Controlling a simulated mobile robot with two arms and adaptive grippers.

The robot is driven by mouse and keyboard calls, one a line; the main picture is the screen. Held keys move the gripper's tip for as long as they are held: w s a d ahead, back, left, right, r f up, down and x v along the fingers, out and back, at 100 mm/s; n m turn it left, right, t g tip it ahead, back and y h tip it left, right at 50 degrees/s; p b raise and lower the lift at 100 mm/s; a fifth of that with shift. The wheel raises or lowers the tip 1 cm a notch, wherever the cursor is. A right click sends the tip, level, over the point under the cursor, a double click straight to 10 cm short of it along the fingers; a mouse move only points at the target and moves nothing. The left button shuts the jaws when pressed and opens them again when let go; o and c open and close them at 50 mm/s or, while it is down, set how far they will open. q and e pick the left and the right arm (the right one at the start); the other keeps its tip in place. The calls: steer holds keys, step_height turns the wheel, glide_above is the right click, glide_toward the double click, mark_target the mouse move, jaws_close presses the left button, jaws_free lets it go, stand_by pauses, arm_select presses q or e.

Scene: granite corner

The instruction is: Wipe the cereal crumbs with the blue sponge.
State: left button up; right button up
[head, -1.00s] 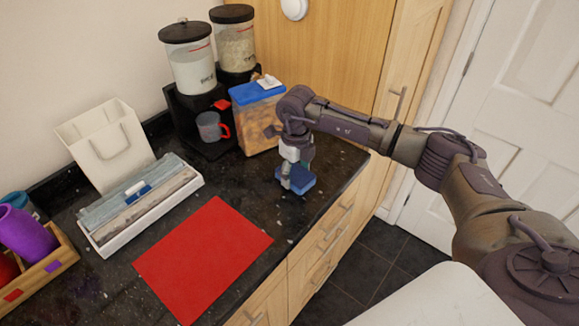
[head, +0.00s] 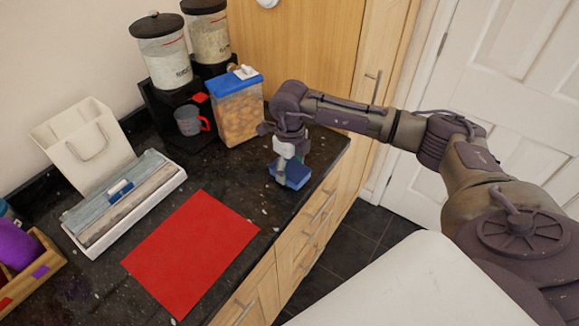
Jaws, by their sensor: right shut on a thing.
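The blue sponge (head: 297,175) is at the right end of the dark speckled counter, near its front edge. My right gripper (head: 285,172) points down and is shut on the sponge. I cannot tell whether the sponge touches the counter or is just above it. Small pale specks, perhaps cereal crumbs, lie on the dark counter (head: 268,212) near the red mat; I cannot tell them clearly from the stone's own speckle. My left gripper is not in view.
A red mat (head: 190,252) lies left of the sponge. A blue-lidded cereal container (head: 238,112), a grey cup (head: 188,122) and two dispensers (head: 163,55) stand behind. A white tray (head: 165,195), a white bag (head: 85,145) and a wooden box (head: 45,270) are at the left.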

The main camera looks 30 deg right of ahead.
steer(key=shift+r+p, duration=1.65)
steer(key=shift+r, duration=1.35)
steer(key=shift+r, duration=0.1)
steer(key=shift+r+p, duration=0.8)
steer(key=shift+r, duration=0.65)
steer(key=shift+f, duration=0.1)
